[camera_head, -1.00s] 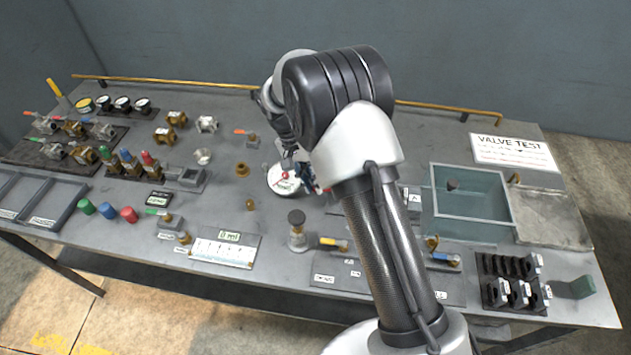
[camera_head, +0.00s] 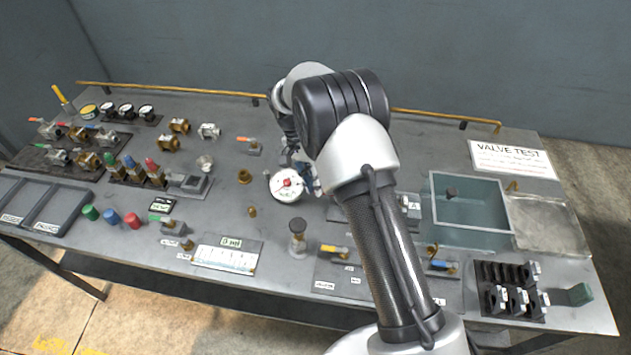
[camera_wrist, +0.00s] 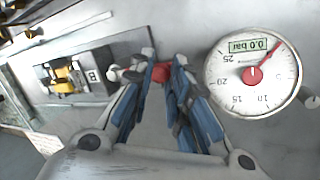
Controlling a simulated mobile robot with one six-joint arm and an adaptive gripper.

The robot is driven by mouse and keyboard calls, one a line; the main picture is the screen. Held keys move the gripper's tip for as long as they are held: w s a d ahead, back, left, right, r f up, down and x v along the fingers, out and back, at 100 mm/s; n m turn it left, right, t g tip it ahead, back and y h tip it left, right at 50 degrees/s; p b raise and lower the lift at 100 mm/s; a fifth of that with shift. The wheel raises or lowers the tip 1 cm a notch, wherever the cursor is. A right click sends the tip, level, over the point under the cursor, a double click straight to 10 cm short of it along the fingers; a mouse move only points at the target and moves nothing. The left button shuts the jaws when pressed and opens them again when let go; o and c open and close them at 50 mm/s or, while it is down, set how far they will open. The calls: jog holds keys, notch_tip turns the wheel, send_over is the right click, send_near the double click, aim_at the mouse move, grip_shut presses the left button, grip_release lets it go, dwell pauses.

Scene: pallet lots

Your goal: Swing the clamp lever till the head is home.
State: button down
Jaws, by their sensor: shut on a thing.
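My gripper (camera_wrist: 160,78) is shut on a small red piece (camera_wrist: 161,71), which looks like the end of the clamp lever. Its blue-padded fingers meet around it, and the rest of the lever is mostly hidden by them. I cannot tell whether the clamp head touches anything. In the head view my gripper (camera_head: 310,178) is largely behind my arm.
A round gauge (camera_wrist: 275,92) reading 0.0 bar stands close right of my gripper; it also shows in the head view (camera_head: 293,194). A water tank (camera_head: 432,205) and a VALVE TEST sign (camera_head: 513,158) are at the right. Several valves and fittings cover the left.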

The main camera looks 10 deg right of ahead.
jog(key=c, duration=1.5)
grip_release()
jog(key=shift+o, duration=0.2)
jog(key=shift+w, duration=0.1)
jog(key=v, duration=1.2)
